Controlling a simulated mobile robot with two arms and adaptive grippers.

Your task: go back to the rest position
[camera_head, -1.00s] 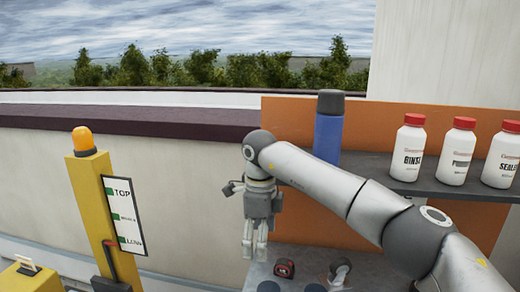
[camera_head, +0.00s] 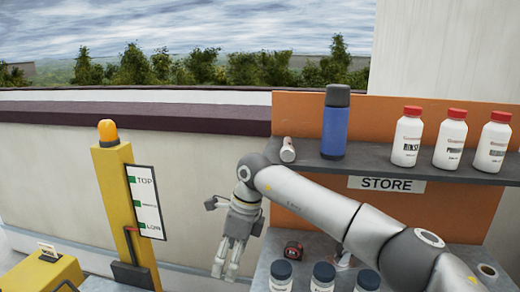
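My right gripper (camera_head: 226,272) hangs from the arm that comes in from the right. Its fingers point down beside the left edge of the shelf unit, in front of the pale wall. There is a narrow gap between the fingers and nothing shows in it. My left gripper is not in view.
The upper shelf (camera_head: 380,168), marked STORE, holds a blue flask (camera_head: 334,130), a small pale cylinder (camera_head: 288,150) and white bottles (camera_head: 407,140). Below are a tape measure (camera_head: 294,250) and dark-lidded jars (camera_head: 281,275). A yellow post (camera_head: 125,200) stands left.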

